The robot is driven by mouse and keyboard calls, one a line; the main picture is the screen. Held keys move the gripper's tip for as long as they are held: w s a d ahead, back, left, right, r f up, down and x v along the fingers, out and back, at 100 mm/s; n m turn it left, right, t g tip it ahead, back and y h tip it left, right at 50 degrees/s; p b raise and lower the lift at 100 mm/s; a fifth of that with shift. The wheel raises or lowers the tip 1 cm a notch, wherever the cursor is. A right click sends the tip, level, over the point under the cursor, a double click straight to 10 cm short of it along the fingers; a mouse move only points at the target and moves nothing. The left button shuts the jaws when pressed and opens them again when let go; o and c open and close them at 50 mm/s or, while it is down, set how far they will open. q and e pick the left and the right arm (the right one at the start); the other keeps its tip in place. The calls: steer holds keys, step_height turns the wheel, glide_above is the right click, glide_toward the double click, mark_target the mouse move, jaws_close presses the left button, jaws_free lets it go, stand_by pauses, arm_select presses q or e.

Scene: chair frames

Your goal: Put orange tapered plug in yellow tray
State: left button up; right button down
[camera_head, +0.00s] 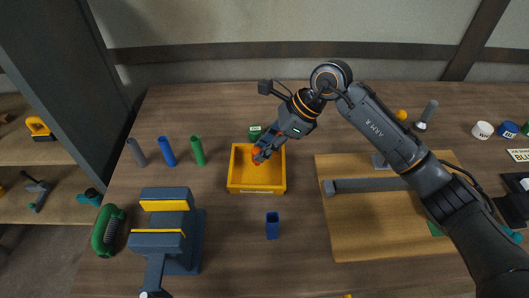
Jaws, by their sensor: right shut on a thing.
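The yellow tray (257,189) stands on the wooden table near the middle of the head view. My right gripper (264,149) reaches in from the upper right and is over the tray's inside. It is shut on the orange tapered plug (257,155), of which only a small orange part shows between the fingertips. I cannot tell whether the plug touches the tray's floor. My left gripper is not in view.
Grey, blue (167,151) and green (197,150) upright pieces stand left of the tray. A blue vise (167,235) stands front left. A wooden board (375,225) lies right.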

step_height(320, 180, down, 2)
steer(key=shift+s+f+p, duration=0.1)
steer(key=shift+f+p, duration=0.15)
steer(key=shift+p, duration=0.25)
steer(key=shift+f, duration=0.35)
steer(key=c, duration=1.1)
jaws_free()
steer(key=shift+c, duration=0.2)
steer(key=shift+r, duration=0.3)
steer(key=b+v, duration=0.2)
steer(key=v, duration=0.9)
steer(key=shift+d+r+b, duration=0.3)
